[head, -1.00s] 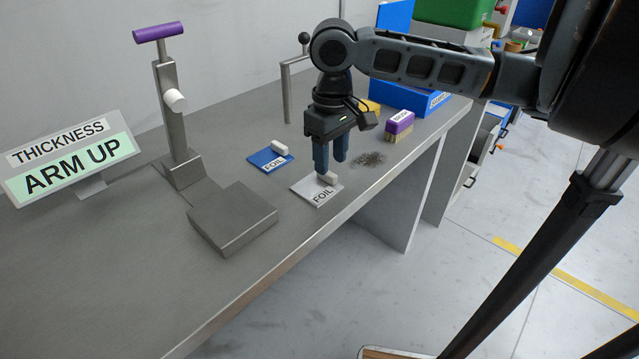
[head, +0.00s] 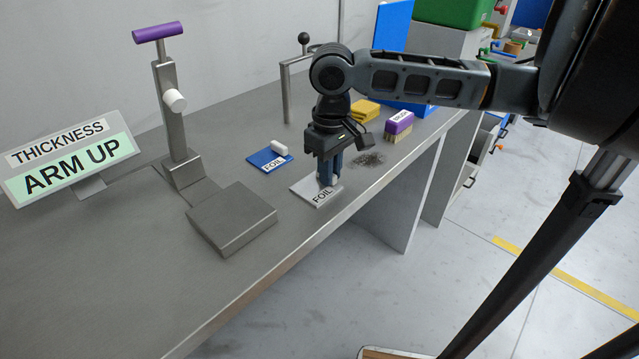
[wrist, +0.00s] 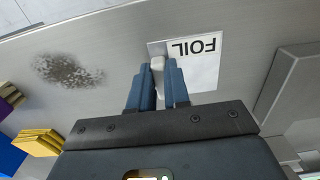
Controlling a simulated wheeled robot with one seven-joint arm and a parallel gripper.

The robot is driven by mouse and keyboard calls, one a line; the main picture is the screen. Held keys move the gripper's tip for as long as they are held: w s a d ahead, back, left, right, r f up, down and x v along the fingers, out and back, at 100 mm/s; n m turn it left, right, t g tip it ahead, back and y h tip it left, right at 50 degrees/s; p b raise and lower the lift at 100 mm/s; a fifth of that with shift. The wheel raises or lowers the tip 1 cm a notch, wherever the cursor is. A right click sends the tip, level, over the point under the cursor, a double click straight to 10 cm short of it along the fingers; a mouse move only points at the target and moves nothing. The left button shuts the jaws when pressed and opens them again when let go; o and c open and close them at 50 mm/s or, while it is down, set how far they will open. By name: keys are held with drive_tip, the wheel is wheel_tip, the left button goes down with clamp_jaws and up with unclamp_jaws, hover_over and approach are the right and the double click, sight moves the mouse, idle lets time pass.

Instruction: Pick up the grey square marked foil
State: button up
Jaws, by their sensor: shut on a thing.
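The grey square marked FOIL (head: 313,194) lies flat on the bench near its front edge. It also shows in the wrist view (wrist: 205,70), with a pale grip block (wrist: 158,68) on one side. My gripper (head: 329,180) points down over that side, its blue fingers (wrist: 158,85) closed on the block from both sides. The fingers hide much of the block in the head view. The square appears to rest on the bench surface; any gap under it cannot be made out.
A blue FOIL square (head: 268,160) with a white block lies behind to the left. The press (head: 232,218) and ARM UP sign (head: 70,168) stand further left. A dark speckled patch (head: 369,159), purple brush (head: 398,126) and yellow cloths (head: 365,110) lie to the right.

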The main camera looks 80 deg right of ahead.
clamp_jaws()
drive_tip(key=shift+r, duration=0.5)
drive_tip(key=r, duration=0.2)
drive_tip(key=d+r, duration=0.1)
drive_tip(key=shift+w+r, duration=0.1)
drive_tip(key=shift+r, duration=0.25)
drive_tip(key=w+d+r, duration=0.1)
drive_tip(key=d+r, duration=0.5)
drive_tip(key=d, duration=0.4)
drive_tip(key=shift+w+d+r, duration=0.15)
drive_tip(key=shift+w+d, duration=0.05)
drive_tip(key=shift+d, duration=0.1)
